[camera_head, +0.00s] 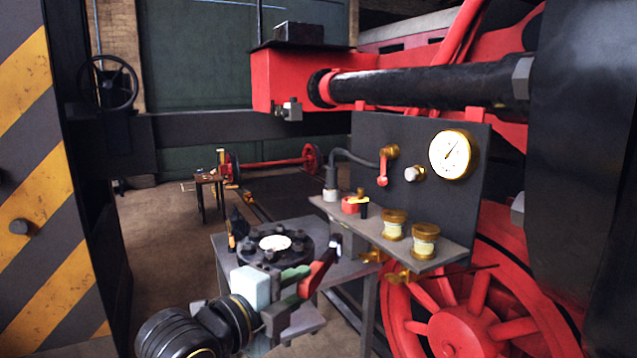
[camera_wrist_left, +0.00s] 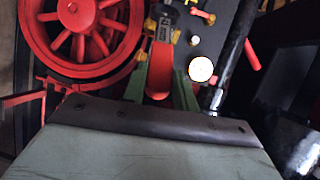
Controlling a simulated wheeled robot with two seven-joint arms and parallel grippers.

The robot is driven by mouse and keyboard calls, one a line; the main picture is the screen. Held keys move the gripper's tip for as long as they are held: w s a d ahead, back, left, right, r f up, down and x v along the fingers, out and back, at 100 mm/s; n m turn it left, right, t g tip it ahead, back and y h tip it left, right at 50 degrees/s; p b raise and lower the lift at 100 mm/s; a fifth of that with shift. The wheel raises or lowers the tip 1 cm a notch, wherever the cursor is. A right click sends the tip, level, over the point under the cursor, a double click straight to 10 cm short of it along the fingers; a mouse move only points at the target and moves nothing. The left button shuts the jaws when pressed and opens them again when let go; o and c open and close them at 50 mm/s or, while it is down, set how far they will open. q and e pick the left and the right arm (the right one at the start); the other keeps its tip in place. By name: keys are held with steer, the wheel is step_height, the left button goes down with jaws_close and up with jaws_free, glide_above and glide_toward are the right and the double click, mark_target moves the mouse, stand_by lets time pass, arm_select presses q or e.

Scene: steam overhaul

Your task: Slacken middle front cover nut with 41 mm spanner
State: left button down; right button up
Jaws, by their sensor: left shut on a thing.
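My left gripper (camera_head: 303,279) is low in the middle of the head view, shut on the red handle of a spanner (camera_head: 316,276). The spanner's dark head points up and right, in front of the bench and below the grey shelf. In the left wrist view the green fingers (camera_wrist_left: 160,92) grip both sides of the red spanner handle (camera_wrist_left: 161,68), with a dark head beyond. The size marking is not readable. A large hex nut (camera_head: 522,78) and a lower one (camera_head: 517,208) show at the left edge of the dark block at right. The spanner is apart from both. Which is the middle cover nut cannot be told.
A bench (camera_head: 228,248) carries a dark bolted disc (camera_head: 292,238). A grey shelf (camera_head: 440,252) with brass-lidded jars (camera_head: 425,242) and a gauge panel (camera_head: 400,140) stands ahead. A red wheel (camera_head: 465,325) lies below right. A striped post (camera_head: 35,190) stands at left. Floor at left is open.

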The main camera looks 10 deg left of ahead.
arm_select(q)
steer(key=d+r+m+g+h+p, duration=0.1)
steer(key=d+r+m+g+h, duration=0.15)
steer(key=r, duration=0.55)
steer(key=d+r+m+g+h+p, duration=0.1)
steer(key=d+r+m+h, duration=0.2)
steer(key=r, duration=0.6)
steer(key=s+d+r+m+g+h+p, duration=0.2)
steer(key=s+r+m+g+h, duration=0.2)
steer(key=s+r, duration=0.7)
steer(key=shift+s+d+r+g, duration=0.25)
steer(key=shift+r+g, duration=0.5)
steer(key=shift+r, duration=0.5)
arm_select(e)
steer(key=shift+w+d+r, duration=0.1)
steer(key=shift+w+r, duration=0.25)
steer(key=shift+r, duration=0.5)
steer(key=shift+w+d+r, duration=0.1)
steer(key=shift+w+r, duration=0.2)
steer(key=shift+r, duration=0.55)
steer(key=shift+w+r, duration=0.35)
steer(key=shift+r, duration=0.5)
arm_select(q)
steer(key=shift+h, duration=0.25)
arm_select(e)
steer(key=shift+w, duration=0.1)
